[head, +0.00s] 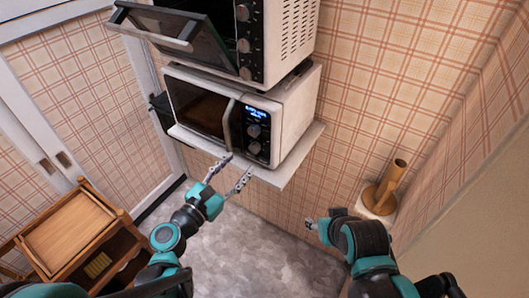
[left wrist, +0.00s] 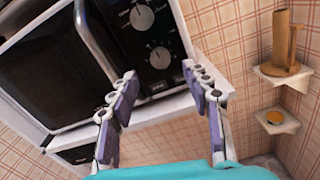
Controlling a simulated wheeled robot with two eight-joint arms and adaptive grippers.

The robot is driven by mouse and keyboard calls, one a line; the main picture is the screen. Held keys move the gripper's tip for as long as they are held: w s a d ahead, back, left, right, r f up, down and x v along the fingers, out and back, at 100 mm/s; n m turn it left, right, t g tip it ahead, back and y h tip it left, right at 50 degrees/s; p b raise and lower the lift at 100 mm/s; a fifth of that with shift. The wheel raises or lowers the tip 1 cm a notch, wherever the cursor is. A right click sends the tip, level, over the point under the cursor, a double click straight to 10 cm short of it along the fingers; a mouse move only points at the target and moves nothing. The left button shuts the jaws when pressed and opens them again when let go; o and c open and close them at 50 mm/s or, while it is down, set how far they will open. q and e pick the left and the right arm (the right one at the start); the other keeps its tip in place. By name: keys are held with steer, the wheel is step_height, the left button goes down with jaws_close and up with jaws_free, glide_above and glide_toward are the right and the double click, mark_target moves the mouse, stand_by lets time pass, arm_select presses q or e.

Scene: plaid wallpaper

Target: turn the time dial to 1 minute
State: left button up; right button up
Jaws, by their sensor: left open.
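The white microwave (head: 294,115) stands on a wall shelf, its dark door closed. Its black control panel has a lit blue display (head: 257,109) and two round dials, an upper dial (head: 254,131) and a lower dial (head: 255,148). In the left wrist view the upper dial (left wrist: 141,17) and lower dial (left wrist: 160,57) show clearly; I cannot read which is the time dial. My left gripper (head: 238,165) is open and empty, just in front of and below the panel. In the left wrist view its fingertips (left wrist: 160,71) frame the lower dial, apparently without touching it. My right gripper (head: 311,223) is low, its fingers mostly hidden.
A second oven (head: 287,28) sits above the microwave, its door (head: 170,28) hanging open. The microwave's shelf edge (head: 303,156) juts out below. A wooden cart (head: 70,232) stands lower left. A brown holder (head: 388,187) sits on a corner shelf at right.

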mark_target(253, 149)
arm_select(q)
steer(key=b+x, duration=0.1)
steer(key=x, duration=0.6)
jaws_close()
